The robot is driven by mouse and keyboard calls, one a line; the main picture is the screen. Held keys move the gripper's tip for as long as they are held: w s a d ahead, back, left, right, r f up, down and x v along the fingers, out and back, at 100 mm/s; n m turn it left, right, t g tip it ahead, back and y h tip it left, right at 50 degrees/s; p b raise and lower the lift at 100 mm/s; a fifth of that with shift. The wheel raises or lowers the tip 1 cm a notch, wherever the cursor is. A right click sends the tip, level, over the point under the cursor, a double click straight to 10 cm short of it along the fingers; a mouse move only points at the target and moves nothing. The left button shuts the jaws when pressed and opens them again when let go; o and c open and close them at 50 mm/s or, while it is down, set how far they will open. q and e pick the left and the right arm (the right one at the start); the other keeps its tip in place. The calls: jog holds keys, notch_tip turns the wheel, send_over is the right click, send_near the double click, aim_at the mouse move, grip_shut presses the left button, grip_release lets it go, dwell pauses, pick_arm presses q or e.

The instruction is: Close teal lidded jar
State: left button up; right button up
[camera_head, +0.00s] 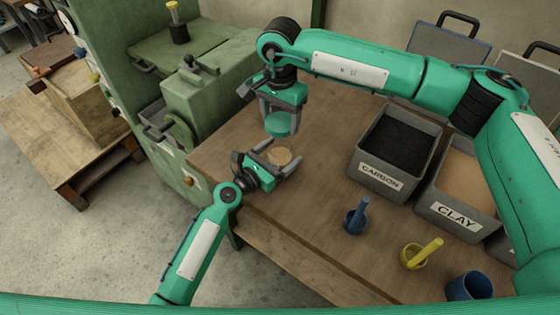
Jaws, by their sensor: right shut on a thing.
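My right gripper (280,108) points down over the table and is shut on a teal round lid (279,124). The lid is held just above and behind a small round tan-topped thing (280,156), which looks like the open jar seen from above; its sides are mostly hidden. My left gripper (276,160) lies low over the table, with its two spread fingers on either side of this jar. Whether the fingers touch the jar is not clear. The lid and the jar appear apart.
On the wooden table (310,235) stand a grey CARBON bin (378,181), a grey CLAY bin (452,214), a blue mortar (354,222) and a yellow mortar (413,257) with pestles, and a blue cup (469,287). A green machine (212,105) stands at the left.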

pick_arm(q)
jog(key=c, duration=1.1)
pick_arm(e)
send_over(280, 145)
jog(key=shift+f, duration=2.5)
jog(key=shift+f, duration=0.1)
jog(key=shift+f, duration=0.75)
jog(key=shift+f, duration=0.6)
